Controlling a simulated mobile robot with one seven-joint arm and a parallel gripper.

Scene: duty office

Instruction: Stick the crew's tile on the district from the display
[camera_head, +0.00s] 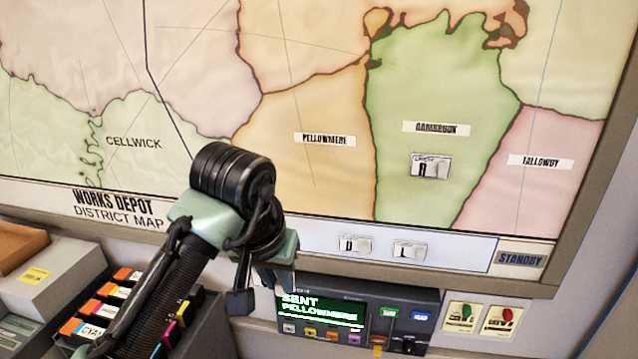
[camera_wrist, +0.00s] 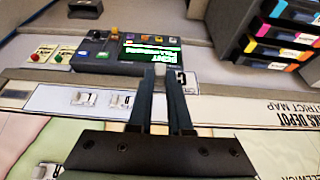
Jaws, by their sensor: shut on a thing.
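The display (camera_head: 322,312) reads "SENT PELLOWMERE"; it also shows upside down in the wrist view (camera_wrist: 152,50). The Pellowmere district (camera_head: 310,170) is the orange area of the map, with no tile on it. My gripper (camera_wrist: 160,72) is shut on a white tile (camera_wrist: 182,77), its grip block between the fingertips; its letter looks like C or G. In the head view my gripper (camera_head: 272,278) is partly hidden by my arm, below the map's lower edge near the display, and the held tile is hidden.
Two tiles (camera_head: 354,245) (camera_head: 409,250) sit on the strip below the map. Another tile (camera_head: 430,166) is on the green district right of Pellowmere. A "STANDBY" label (camera_head: 520,259) is at the strip's right end. Cartridge boxes (camera_head: 95,312) stand lower left.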

